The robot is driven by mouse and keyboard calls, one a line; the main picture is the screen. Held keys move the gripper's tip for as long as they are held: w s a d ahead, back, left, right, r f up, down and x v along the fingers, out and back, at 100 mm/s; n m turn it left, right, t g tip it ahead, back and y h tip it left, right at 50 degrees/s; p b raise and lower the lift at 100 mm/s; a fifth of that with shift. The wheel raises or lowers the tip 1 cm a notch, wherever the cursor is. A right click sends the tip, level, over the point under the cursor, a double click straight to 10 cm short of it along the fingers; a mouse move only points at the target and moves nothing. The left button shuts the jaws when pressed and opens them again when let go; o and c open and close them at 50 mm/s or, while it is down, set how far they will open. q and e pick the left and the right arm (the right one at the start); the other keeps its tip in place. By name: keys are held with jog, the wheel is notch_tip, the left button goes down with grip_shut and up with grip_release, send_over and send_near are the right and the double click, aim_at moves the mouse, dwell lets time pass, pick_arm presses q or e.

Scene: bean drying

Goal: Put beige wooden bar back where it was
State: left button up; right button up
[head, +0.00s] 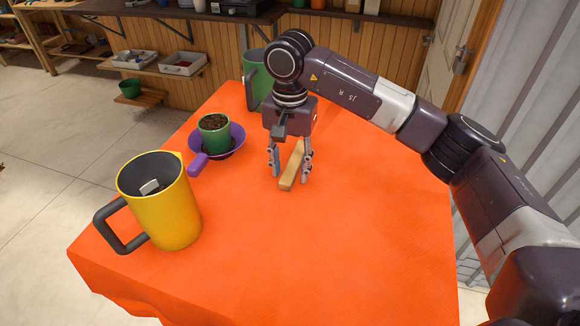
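The beige wooden bar (291,168) is on the orange-covered table, pointing away from me and slightly to the right. My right gripper (290,176) points down over it, with one finger on each side of the bar. The fingers are spread, and a gap shows between the left finger and the bar. The right finger is close to the bar; I cannot tell whether they touch. My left gripper is not in view.
A yellow pitcher (166,213) stands at the front left of the orange table (330,260). Behind it a green cup (214,140) of dark beans sits in a purple strainer (197,165). A green pitcher (260,92) stands behind my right gripper. The table's front right is clear.

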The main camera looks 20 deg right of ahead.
aim_at(290, 170)
jog(key=shift+r, duration=0.3)
notch_tip(290, 170, up, 12)
jog(key=b, duration=0.1)
jog(key=shift+f+b, duration=0.15)
jog(key=shift+b, duration=0.2)
